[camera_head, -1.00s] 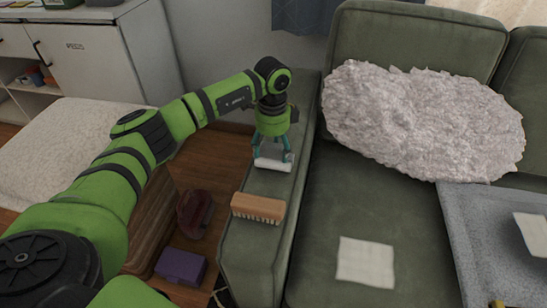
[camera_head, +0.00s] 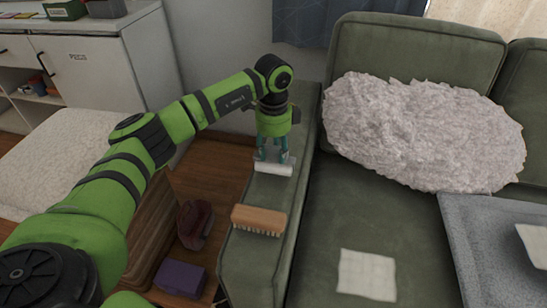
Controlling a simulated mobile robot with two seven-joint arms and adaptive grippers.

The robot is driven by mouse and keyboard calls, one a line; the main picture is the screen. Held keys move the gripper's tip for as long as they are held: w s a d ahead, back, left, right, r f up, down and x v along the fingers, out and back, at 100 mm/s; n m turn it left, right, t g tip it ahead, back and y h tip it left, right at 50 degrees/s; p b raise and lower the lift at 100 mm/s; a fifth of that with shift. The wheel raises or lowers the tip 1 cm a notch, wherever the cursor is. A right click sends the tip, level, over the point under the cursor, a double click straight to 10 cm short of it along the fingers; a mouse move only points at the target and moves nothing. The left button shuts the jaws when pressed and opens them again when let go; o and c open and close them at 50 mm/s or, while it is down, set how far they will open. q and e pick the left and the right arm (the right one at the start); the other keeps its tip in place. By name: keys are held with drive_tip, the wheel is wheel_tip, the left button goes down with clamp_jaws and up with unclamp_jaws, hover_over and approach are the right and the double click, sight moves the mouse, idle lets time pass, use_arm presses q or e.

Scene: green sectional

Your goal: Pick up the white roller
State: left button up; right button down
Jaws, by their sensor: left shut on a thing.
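The white roller (camera_head: 274,169) is at the far part of the green sofa's armrest (camera_head: 262,191). My left gripper (camera_head: 272,157) points down over it with its teal fingers closed on it. The fingers cover part of the roller's upper side. I cannot tell whether the roller still touches the armrest. My right gripper is not in view.
A wooden brush (camera_head: 259,220) lies on the armrest in front of the roller. A fluffy white cushion (camera_head: 425,130) and a white cloth square (camera_head: 367,274) are on the sofa. A grey tray (camera_head: 490,235) is at right. A purple box (camera_head: 181,279) is on the floor.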

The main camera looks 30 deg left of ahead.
use_arm(q)
drive_tip(key=w+d+r, duration=0.2)
drive_tip(key=d+r, duration=0.5)
drive_tip(key=d, duration=0.4)
drive_tip(key=shift+w+d+r, duration=0.2)
drive_tip(key=shift+w+r, duration=0.15)
drive_tip(key=shift+r, duration=0.05)
drive_tip(key=shift+o, duration=1)
